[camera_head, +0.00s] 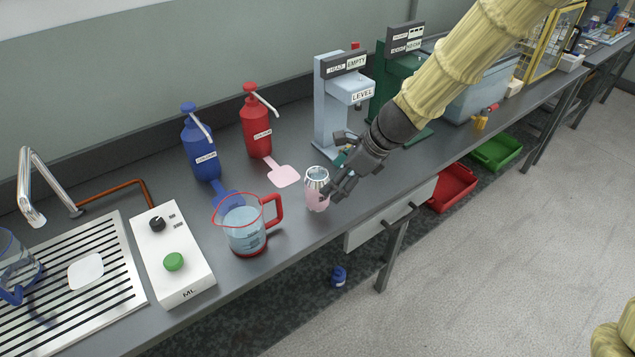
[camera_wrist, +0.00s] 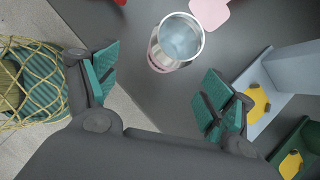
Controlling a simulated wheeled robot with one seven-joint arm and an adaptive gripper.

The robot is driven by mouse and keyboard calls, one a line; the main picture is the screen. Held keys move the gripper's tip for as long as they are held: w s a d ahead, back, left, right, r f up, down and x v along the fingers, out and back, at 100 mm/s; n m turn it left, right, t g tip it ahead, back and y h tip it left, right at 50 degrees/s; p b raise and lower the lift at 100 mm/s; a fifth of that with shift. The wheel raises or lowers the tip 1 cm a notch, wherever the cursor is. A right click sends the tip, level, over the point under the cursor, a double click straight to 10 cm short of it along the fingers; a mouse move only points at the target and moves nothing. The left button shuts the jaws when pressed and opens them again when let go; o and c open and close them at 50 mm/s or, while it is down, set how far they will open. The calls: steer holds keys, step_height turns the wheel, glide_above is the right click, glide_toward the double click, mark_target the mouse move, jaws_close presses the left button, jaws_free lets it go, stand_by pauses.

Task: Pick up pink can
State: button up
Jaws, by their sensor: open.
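The pink can (camera_head: 317,196) stands upright on the grey counter near its front edge, with a silver open-looking top. In the wrist view the can (camera_wrist: 176,42) shows its silver rim and pale inside, ahead of the fingers and roughly centred between them. My gripper (camera_head: 346,172) is just right of the can in the head view, reaching over the counter. In the wrist view my gripper (camera_wrist: 160,88) has its teal-padded fingers spread wide with nothing between the pads. I cannot tell in the head view whether a finger touches the can.
Left of the can stands a clear jug with a red handle (camera_head: 245,228). Behind are a red bottle (camera_head: 256,128), a blue bottle (camera_head: 199,150) and a pink pad (camera_head: 284,175). A light blue stand marked LEVEL (camera_head: 333,100) is behind my gripper. The counter's front edge is close.

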mark_target(325, 183)
steer(key=shift+w+a+r, duration=0.25)
steer(key=shift+w+r, duration=0.1)
steer(key=shift+r, duration=0.15)
steer(key=shift+w+a+f, duration=0.1)
steer(key=shift+a, duration=0.05)
steer(key=shift+x, duration=2.4)
steer(key=shift+d+x, duration=0.15)
steer(key=shift+x, duration=1.15)
steer(key=shift+d+x, duration=0.15)
steer(key=shift+x, duration=1.2)
steer(key=shift+w+d+f, duration=0.1)
steer(key=shift+w, duration=0.1)
steer(key=c, duration=1.3)
